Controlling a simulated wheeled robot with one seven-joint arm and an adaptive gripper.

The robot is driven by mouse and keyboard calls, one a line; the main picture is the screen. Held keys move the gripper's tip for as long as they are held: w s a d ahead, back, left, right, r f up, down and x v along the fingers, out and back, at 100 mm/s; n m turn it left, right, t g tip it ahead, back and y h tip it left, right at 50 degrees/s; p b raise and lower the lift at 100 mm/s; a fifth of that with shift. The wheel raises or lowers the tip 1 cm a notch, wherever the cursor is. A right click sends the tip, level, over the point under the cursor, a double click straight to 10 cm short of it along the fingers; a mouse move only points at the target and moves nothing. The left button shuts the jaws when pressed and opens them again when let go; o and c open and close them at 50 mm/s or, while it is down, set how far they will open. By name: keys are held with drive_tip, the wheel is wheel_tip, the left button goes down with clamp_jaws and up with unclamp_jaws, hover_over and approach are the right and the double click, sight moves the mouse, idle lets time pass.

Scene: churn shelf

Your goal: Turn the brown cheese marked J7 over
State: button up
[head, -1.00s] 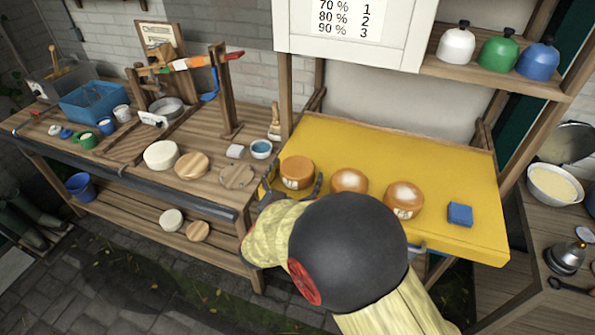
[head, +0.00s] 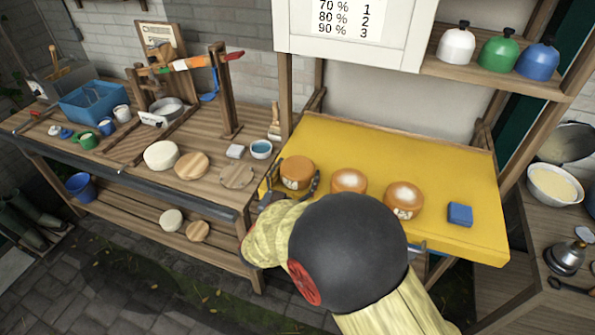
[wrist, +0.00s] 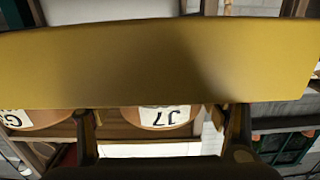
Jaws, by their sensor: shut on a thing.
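The brown cheese marked J7 (head: 297,172) is the leftmost of the cheeses on the yellow board (head: 400,150). It sits near the board's left edge, with its label on the side facing me. My gripper (head: 296,181) has one finger on each side of it and is shut on it. In the wrist view the cheese (wrist: 150,127) shows between the two fingers (wrist: 163,128), its J7 label upside down. The yellow board fills the upper part of that view. My arm hides the board's front left part in the head view.
Two more brown cheeses with pale tops, a middle one (head: 349,181) and a right one (head: 404,199), stand right of J7. A blue block (head: 460,214) lies farther right. A wooden bench (head: 130,170) with a blue bowl (head: 261,148) is to the left. The board behind the cheeses is clear.

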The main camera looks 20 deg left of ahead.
drive_tip(key=shift+r+p, duration=0.9)
drive_tip(key=shift+r, duration=0.4)
drive_tip(key=shift+f, duration=0.1)
